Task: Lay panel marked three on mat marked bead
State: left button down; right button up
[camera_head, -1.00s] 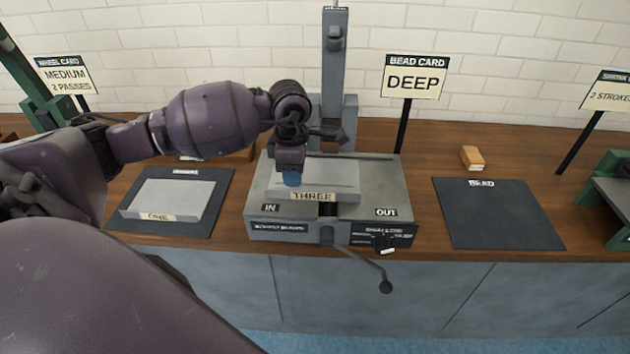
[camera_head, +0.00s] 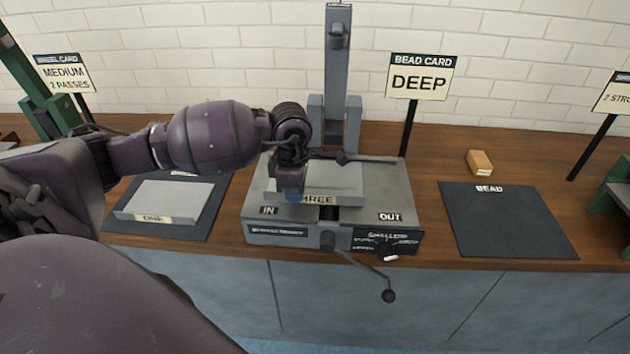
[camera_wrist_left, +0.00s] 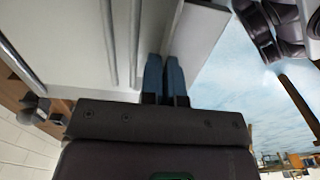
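The panel marked three (camera_head: 335,178) is a light grey sheet with a raised front lip. It lies on the bed of the grey bead machine (camera_head: 385,190), towards the IN side. My left gripper (camera_head: 291,192) points down at the left end of the lip and covers the first letter of THREE. In the left wrist view, the two blue fingers (camera_wrist_left: 165,75) are close together, with the panel's lip (camera_wrist_left: 198,35) running in between them. The mat marked bead (camera_head: 505,220) is dark, flat and empty, to the right of the machine. My right gripper is not in view.
The panel marked one (camera_head: 165,197) lies on another dark mat (camera_head: 203,225) at the left. A wooden block (camera_head: 480,163) sits behind the bead mat. The DEEP card (camera_head: 420,80) stands on a post behind the machine. A crank (camera_head: 388,294) hangs in front.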

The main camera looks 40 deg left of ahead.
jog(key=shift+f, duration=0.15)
pick_arm(q)
jog(key=shift+r, duration=0.15)
jog(key=shift+r, duration=0.45)
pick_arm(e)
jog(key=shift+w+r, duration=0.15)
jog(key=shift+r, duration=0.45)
pick_arm(q)
jog(key=shift+r+p, duration=0.1)
jog(key=shift+p, duration=0.2)
jog(key=shift+r+p, duration=0.35)
jog(key=shift+r, duration=0.45)
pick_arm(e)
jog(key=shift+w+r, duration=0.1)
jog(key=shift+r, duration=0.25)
pick_arm(q)
jog(key=shift+r, duration=0.15)
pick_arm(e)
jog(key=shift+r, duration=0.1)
pick_arm(q)
jog(key=shift+r+p, duration=0.55)
jog(key=shift+r, duration=0.6)
jog(key=shift+r+p, duration=0.95)
jog(key=shift+r, duration=1.25)
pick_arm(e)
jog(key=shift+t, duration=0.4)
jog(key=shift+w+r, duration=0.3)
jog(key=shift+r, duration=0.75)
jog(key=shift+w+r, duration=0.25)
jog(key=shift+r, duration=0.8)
